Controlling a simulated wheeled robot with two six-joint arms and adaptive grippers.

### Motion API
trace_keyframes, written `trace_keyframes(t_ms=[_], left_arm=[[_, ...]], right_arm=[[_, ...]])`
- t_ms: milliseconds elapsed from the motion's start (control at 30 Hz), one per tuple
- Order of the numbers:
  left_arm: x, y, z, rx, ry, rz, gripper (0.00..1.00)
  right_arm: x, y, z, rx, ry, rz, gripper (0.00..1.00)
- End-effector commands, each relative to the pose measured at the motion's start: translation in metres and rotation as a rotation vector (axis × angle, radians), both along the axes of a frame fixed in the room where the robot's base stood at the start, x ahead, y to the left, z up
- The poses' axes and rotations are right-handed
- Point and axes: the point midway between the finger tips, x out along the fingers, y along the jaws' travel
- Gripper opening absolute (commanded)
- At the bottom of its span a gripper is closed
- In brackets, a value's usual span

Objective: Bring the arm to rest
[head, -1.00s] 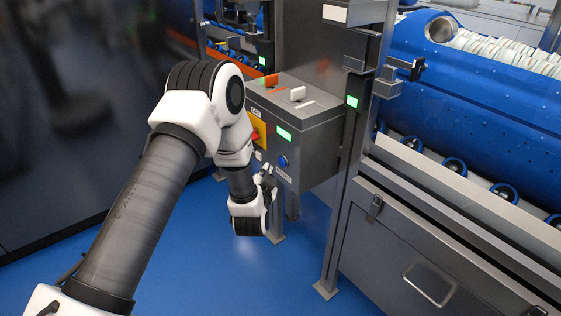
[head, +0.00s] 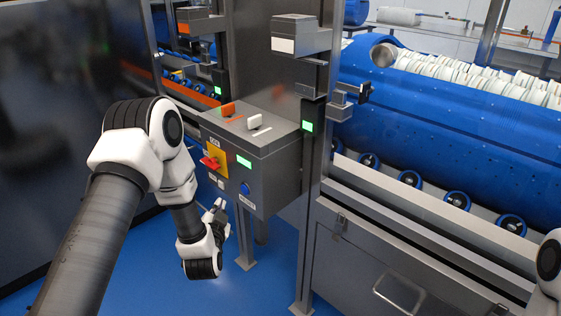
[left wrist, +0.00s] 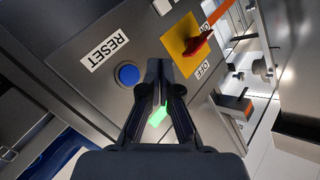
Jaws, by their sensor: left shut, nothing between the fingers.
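My left arm reaches in from the left of the head view, bent at a black-and-white joint. My left gripper (head: 219,210) is shut and empty, in front of the lower part of a grey control box (head: 248,160). In the left wrist view the closed fingers (left wrist: 157,68) stand close to a blue button (left wrist: 128,75) beside a RESET label (left wrist: 105,50). I cannot tell whether they touch the panel. My right gripper is not in view; only a white and black part of my right arm shows at the right edge.
The box carries a red switch on a yellow plate (head: 216,160) and a green-lit display (head: 244,162). A metal post (head: 308,170) stands right of it. A large blue tub (head: 450,120) lies on rollers further right. Blue floor (head: 262,280) is open below.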

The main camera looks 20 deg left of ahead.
Motion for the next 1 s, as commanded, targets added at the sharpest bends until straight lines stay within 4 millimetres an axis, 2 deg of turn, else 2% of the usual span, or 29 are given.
trace_keyframes(t_ms=[100,167,267,300,367,400,467,500,600,700,800,1000], left_arm=[[0.0,0.0,0.001,0.0,0.002,0.0,0.0],[-0.002,-0.002,0.004,0.001,0.014,-0.004,0.0],[-0.015,-0.019,0.008,0.014,0.086,-0.043,0.0],[-0.03,-0.035,0.005,0.015,0.155,-0.081,0.0],[-0.066,-0.063,-0.019,-0.04,0.318,-0.142,0.0],[-0.095,-0.079,-0.036,-0.103,0.433,-0.167,0.0],[-0.142,-0.102,-0.059,-0.213,0.607,-0.18,0.0],[-0.175,-0.114,-0.071,-0.29,0.719,-0.169,0.0],[-0.255,-0.135,-0.09,-0.468,0.976,-0.087,0.0],[-0.315,-0.144,-0.098,-0.617,1.158,0.057,0.0],[-0.343,-0.147,-0.098,-0.716,1.239,0.194,0.0],[-0.345,-0.147,-0.099,-0.738,1.24,0.23,0.0]], right_arm=[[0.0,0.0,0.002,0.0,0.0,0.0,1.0],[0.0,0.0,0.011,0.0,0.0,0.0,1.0],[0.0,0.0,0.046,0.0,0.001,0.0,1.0],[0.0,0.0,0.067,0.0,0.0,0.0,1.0],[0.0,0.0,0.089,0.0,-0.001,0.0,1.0],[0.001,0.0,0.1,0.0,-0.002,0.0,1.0],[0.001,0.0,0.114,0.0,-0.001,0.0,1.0],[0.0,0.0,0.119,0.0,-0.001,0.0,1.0],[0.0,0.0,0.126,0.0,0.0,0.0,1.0],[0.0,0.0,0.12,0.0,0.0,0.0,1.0],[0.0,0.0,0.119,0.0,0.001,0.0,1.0],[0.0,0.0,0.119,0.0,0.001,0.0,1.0]])
